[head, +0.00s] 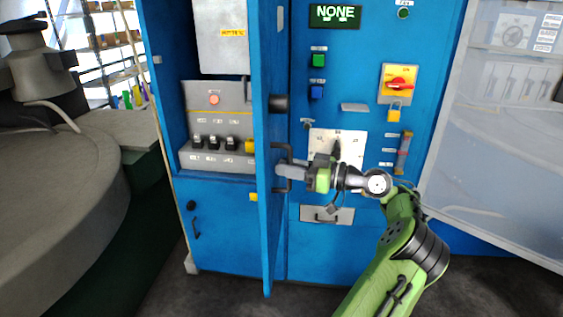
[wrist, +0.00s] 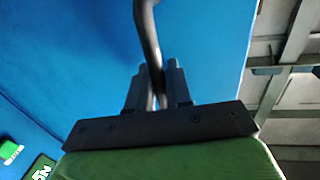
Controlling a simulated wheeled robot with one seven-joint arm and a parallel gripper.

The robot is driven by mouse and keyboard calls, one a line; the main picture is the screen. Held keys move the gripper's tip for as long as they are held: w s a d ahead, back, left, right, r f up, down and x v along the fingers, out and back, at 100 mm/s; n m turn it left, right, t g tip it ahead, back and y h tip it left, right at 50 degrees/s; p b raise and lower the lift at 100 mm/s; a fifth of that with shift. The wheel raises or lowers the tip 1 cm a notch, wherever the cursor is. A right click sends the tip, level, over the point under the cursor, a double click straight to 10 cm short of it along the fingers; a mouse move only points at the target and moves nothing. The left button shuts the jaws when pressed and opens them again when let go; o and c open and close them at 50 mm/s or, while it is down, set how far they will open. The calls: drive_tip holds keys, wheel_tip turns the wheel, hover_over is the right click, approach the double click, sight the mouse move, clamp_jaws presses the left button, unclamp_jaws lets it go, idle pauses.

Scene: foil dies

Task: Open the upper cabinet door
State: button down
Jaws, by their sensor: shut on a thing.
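The upper cabinet door (head: 263,120) is a tall blue panel on the left part of the blue cabinet. It stands swung out, seen nearly edge-on in the head view, with the compartment behind it uncovered. Its dark bar handle (head: 282,150) is on the face toward my arm. My gripper (head: 281,171) is at the lower part of this handle. In the wrist view the gripper fingers (wrist: 158,88) are shut around the dark handle bar (wrist: 148,40), with the blue door surface behind.
Inside the compartment are a grey switch panel (head: 217,105) and several black switches. A lower blue door (head: 225,225) is closed below. The control panel with a red rotary switch (head: 398,83) is at the right. A translucent panel (head: 500,140) stands far right. Dark floor is clear in front.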

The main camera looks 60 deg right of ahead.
idle(0.3)
drive_tip(key=c, duration=1.2)
unclamp_jaws()
drive_tip(key=s+p, duration=0.2)
drive_tip(key=s, duration=0.3)
drive_tip(key=s+d+p, duration=0.1)
drive_tip(key=s+p, duration=0.1)
drive_tip(key=s, duration=0.3)
drive_tip(key=s+d+p, duration=0.1)
drive_tip(key=s+p, duration=0.1)
drive_tip(key=s, duration=0.3)
drive_tip(key=shift+s+p, duration=0.3)
drive_tip(key=shift+p, duration=0.1)
